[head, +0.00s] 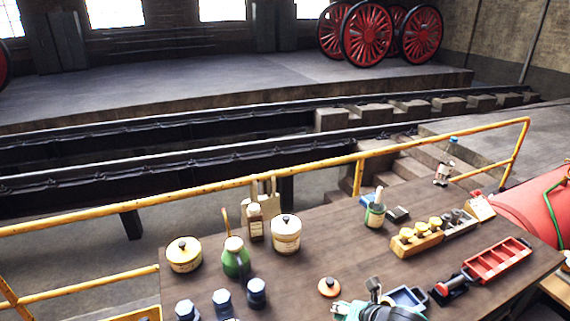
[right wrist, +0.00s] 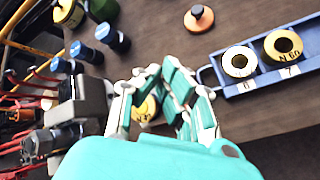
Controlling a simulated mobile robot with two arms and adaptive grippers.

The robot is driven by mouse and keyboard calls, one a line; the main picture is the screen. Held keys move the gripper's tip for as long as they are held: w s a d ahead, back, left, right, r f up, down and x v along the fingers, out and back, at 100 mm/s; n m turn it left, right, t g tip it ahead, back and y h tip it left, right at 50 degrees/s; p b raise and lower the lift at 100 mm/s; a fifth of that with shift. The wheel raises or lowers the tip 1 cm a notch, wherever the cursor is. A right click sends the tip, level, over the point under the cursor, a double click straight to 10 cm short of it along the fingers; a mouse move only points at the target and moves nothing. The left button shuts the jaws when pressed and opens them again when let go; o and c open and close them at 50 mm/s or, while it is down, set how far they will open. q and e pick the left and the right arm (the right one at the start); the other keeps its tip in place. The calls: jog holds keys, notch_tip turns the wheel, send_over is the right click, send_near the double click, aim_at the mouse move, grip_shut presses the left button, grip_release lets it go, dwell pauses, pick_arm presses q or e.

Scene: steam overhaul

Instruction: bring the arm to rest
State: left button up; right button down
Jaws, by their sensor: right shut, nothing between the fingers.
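My right gripper (head: 375,292) shows at the bottom edge of the head view, over the near side of the wooden workbench (head: 330,250). In the right wrist view its teal and white fingers (right wrist: 157,78) are closed, with nothing held. A round yellow-topped piece (right wrist: 146,108) shows below and behind the fingers, partly hidden by them. A blue tray (right wrist: 222,78) with two ring-topped pieces lies to the right of the fingers; part of the tray also shows beside the gripper in the head view (head: 420,293). My left gripper is not in view.
Dark blue-topped jars (head: 222,300), a green bottle (head: 236,260) and cream pots (head: 286,234) stand further left. A red tray (head: 497,262) and a wooden block with yellow knobs (head: 417,241) are right. A yellow railing (head: 300,170) runs behind.

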jog(key=s+a+m+g, duration=0.1)
jog(key=s+a+m, duration=0.4)
jog(key=s+m, duration=0.6)
jog(key=s+d+f+m+g+h, duration=0.2)
jog(key=s+d+m, duration=0.4)
jog(key=m, duration=0.4)
jog(key=s+d+f+m+g+h, duration=0.2)
jog(key=s+d+f+m, duration=0.15)
jog(key=s+m, duration=0.5)
notch_tip(320, 180, down, 35)
jog(key=s+g+b, duration=0.1)
jog(key=s+b, duration=0.1)
jog(key=b, duration=0.7)
jog(key=s+d+f+b, duration=0.2)
jog(key=s+f, duration=0.6)
jog(key=f, duration=0.1)
jog(key=s+d+f+g+b, duration=0.1)
jog(key=s+f+b, duration=0.2)
jog(key=s+f, duration=0.4)
notch_tip(320, 180, down, 3)
jog(key=shift+s+d+f, duration=0.2)
jog(key=shift+s+d, duration=0.15)
jog(key=shift+s, duration=0.05)
